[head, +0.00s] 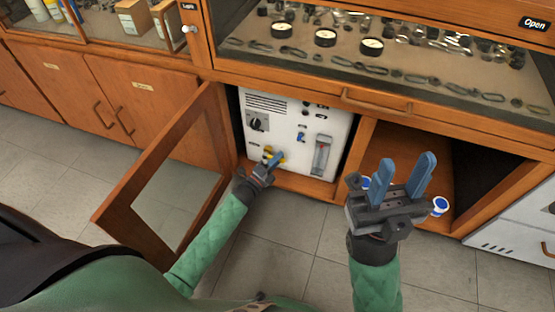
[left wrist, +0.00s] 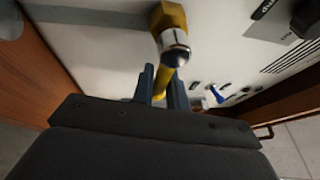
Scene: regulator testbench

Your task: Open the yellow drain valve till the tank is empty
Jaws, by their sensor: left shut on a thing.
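The yellow drain valve (head: 267,154) sits low on the front of a white panel unit (head: 288,112) inside the open cabinet. In the left wrist view the valve's brass-coloured hex body (left wrist: 171,17) has a yellow handle (left wrist: 165,80) below it. My left gripper (head: 276,157) is shut on the yellow handle, with one finger (left wrist: 147,84) on each side. My right gripper (head: 408,166) is open and empty, raised in front of the cabinets with its fingers up. A narrow sight gauge (head: 322,155) is on the panel's right side; its level is too small to read.
A glazed cabinet door (head: 150,165) stands open left of the unit. A wooden drawer front with a handle (head: 377,103) is above it. Two small blue-and-white round things (head: 440,205) show near my right gripper. The tiled floor (head: 290,245) in front is clear.

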